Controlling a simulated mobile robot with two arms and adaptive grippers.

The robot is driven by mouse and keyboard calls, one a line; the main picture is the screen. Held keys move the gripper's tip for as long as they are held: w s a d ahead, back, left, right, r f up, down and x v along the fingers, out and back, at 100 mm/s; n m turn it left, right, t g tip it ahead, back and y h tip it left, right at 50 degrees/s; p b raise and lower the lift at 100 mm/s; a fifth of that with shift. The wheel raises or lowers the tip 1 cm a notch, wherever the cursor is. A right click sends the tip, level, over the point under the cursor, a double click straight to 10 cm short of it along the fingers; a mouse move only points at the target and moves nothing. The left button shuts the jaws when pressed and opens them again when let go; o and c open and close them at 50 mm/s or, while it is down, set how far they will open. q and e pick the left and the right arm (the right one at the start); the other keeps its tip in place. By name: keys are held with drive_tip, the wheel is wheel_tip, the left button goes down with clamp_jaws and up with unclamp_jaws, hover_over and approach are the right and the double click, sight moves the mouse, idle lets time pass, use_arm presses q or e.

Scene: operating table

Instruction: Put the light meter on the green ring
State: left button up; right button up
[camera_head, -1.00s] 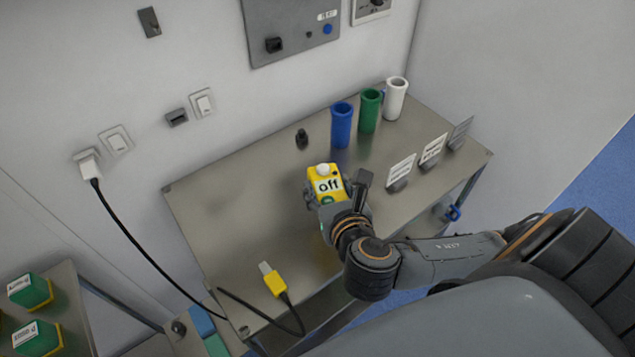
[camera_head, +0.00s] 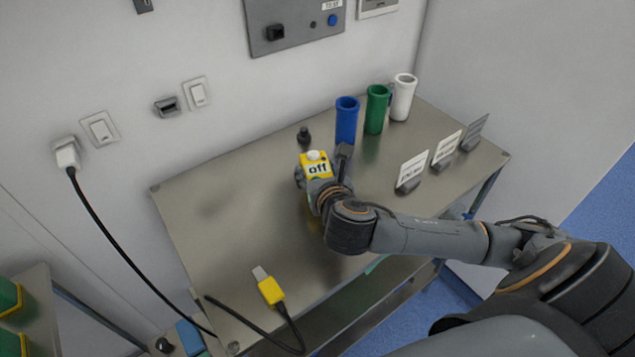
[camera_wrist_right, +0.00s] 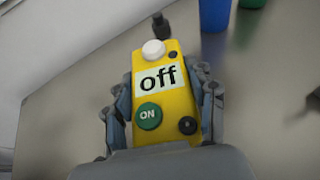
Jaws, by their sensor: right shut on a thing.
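The light meter appears to be the yellow box (camera_head: 316,160) with a white dome on top, a display reading "off" and a green ON button. My right gripper (camera_head: 321,166) is shut on its sides, above the table. The right wrist view shows the yellow meter (camera_wrist_right: 165,105) between the two fingers of the gripper (camera_wrist_right: 163,98), its front facing the camera. I cannot make out a green ring; a green patch (camera_head: 375,263) shows at the table's front edge, partly hidden by my arm. My left gripper is not in view.
Blue (camera_head: 346,122), green (camera_head: 376,112) and white (camera_head: 403,98) cylinders stand at the back right. A small black object (camera_head: 304,136) stands behind the meter. Label stands (camera_head: 411,172) line the right side. A yellow plug (camera_head: 270,291) lies front left. The metal table's left part (camera_head: 215,210) is clear.

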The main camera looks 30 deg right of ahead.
drive_tip(key=shift+w+f, duration=0.1)
drive_tip(key=shift+f, duration=1.55)
drive_tip(key=shift+f, duration=0.2)
drive_tip(key=o, duration=1.3)
